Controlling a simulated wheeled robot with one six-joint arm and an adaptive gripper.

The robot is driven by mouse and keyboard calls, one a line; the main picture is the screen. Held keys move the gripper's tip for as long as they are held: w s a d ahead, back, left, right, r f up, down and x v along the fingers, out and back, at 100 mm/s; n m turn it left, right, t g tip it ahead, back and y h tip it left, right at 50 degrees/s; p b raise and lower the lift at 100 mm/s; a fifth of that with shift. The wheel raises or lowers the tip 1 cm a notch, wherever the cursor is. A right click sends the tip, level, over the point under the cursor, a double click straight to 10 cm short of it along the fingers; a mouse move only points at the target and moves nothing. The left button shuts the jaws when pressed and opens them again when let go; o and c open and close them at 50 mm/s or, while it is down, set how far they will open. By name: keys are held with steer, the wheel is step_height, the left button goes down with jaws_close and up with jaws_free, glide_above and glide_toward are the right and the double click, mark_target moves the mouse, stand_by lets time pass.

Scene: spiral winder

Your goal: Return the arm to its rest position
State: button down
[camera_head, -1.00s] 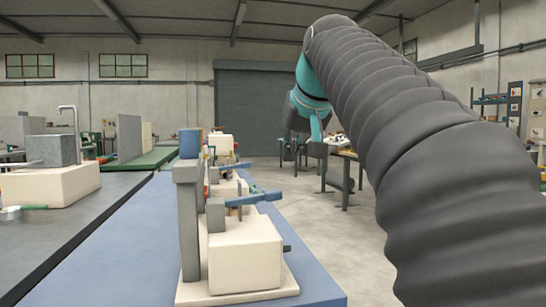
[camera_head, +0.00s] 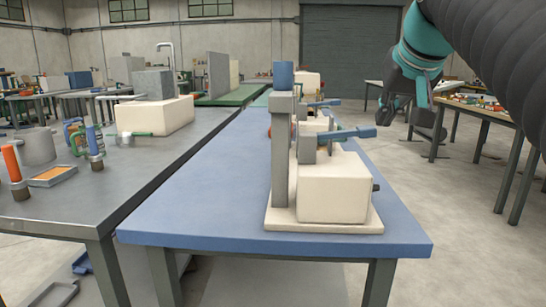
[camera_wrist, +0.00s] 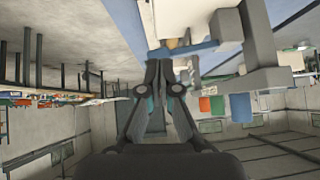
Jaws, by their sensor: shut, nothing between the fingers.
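My gripper (camera_head: 396,106) hangs from the dark, ribbed arm at the upper right of the head view. It is to the right of the blue table and clear of the machine on it. In the wrist view my gripper (camera_wrist: 163,72) shows its two dark fingers close together, with nothing held. The spiral winder (camera_head: 334,187) stands on the blue table, a cream block with a grey upright post and blue levers. It also shows upside down at the top of the wrist view (camera_wrist: 190,22).
The blue table (camera_head: 200,215) fills the middle. A grey bench (camera_head: 75,205) at left holds a pot, tools and a cream block (camera_head: 155,115). Another table (camera_head: 480,108) with small parts stands at right. Open floor (camera_head: 450,230) lies between.

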steer(key=s+a+f+g, duration=0.1)
steer(key=s+a+f, duration=0.1)
steer(key=s+f, duration=0.4)
steer(key=s+a+f+n+g, duration=0.1)
steer(key=s+f, duration=0.5)
steer(key=f, duration=1.1)
steer(key=s+a+f+g, duration=0.1)
steer(key=s+a+f, duration=0.2)
steer(key=s+f, duration=0.4)
step_height(320, 180, down, 5)
steer(key=shift+r+n, duration=0.2)
steer(key=shift+n, duration=0.1)
